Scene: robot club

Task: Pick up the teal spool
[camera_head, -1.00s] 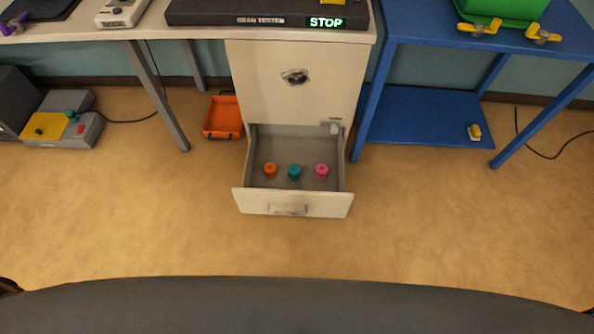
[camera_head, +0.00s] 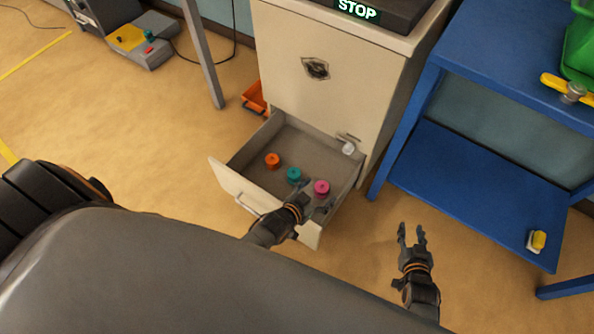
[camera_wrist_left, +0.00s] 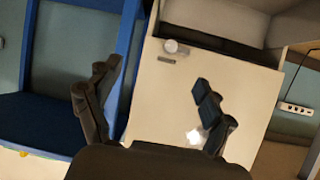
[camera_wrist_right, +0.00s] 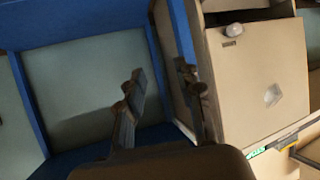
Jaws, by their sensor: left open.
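The teal spool (camera_head: 294,175) stands in the open drawer (camera_head: 243,155), between an orange spool (camera_head: 272,160) and a pink spool (camera_head: 321,187). My left gripper (camera_head: 317,199) is open and empty over the drawer's front edge, near the pink spool in the picture and to the right of the teal one. Its spread fingers also show in the left wrist view (camera_wrist_left: 155,88). My right gripper (camera_head: 412,230) is open and empty over the floor right of the drawer; it also shows in the right wrist view (camera_wrist_right: 163,82). Neither wrist view shows the teal spool.
A white cabinet (camera_head: 345,95) rises behind the drawer, with a small white object (camera_head: 348,148) at the drawer's back right corner. A blue shelf table (camera_head: 480,185) stands at the right. An orange tray (camera_head: 254,98) lies behind the drawer's left.

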